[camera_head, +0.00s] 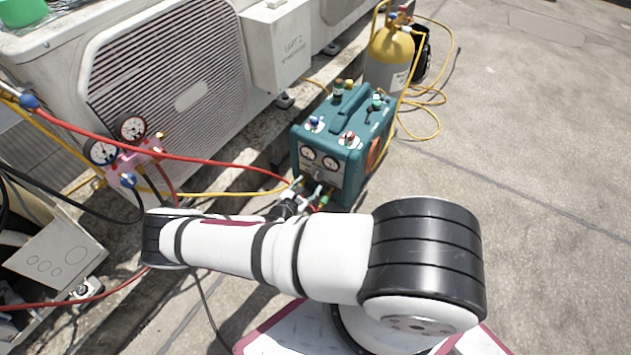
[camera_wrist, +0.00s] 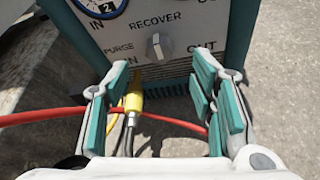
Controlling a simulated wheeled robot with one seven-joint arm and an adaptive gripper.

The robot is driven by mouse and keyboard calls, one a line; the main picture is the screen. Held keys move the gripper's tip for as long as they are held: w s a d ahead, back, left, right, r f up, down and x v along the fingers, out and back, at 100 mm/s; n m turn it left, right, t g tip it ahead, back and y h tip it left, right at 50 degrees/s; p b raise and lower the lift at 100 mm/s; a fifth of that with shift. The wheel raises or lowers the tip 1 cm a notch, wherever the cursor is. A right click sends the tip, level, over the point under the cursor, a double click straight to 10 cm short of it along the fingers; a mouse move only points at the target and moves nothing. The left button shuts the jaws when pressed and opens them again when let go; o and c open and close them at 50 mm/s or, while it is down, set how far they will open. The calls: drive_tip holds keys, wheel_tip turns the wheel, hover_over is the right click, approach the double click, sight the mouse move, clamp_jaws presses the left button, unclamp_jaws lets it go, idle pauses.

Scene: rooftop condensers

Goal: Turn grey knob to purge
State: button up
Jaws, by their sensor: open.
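The grey knob (camera_wrist: 160,46) is on the front panel of the teal recovery machine (camera_head: 375,118). In the wrist view its ridge looks roughly upright, below the word RECOVER, with PURGE printed at its left. The knob also shows small in the head view (camera_head: 317,176), on the panel below two gauges. My gripper (camera_wrist: 161,78) is open, its teal-padded fingers to the left and right below the knob. The knob lies ahead of the fingertips, apart from them, and nothing is held. In the head view my arm partly hides the gripper.
A red hose (camera_wrist: 175,122) and a yellow hose fitting (camera_wrist: 133,97) run between and below my fingers. A pink gauge manifold (camera_head: 135,160) and condensers (camera_head: 180,85) stand at left. A yellow cylinder (camera_head: 392,47) stands behind the machine. The concrete at right is clear.

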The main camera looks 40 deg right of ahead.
sight(316, 177)
drive_tip(key=b+x, duration=0.2)
drive_tip(key=x, duration=0.5)
drive_tip(key=shift+d+b, duration=0.1)
drive_tip(key=shift+b, duration=0.3)
drive_tip(key=shift+c, duration=0.3)
drive_tip(key=c, duration=1.1)
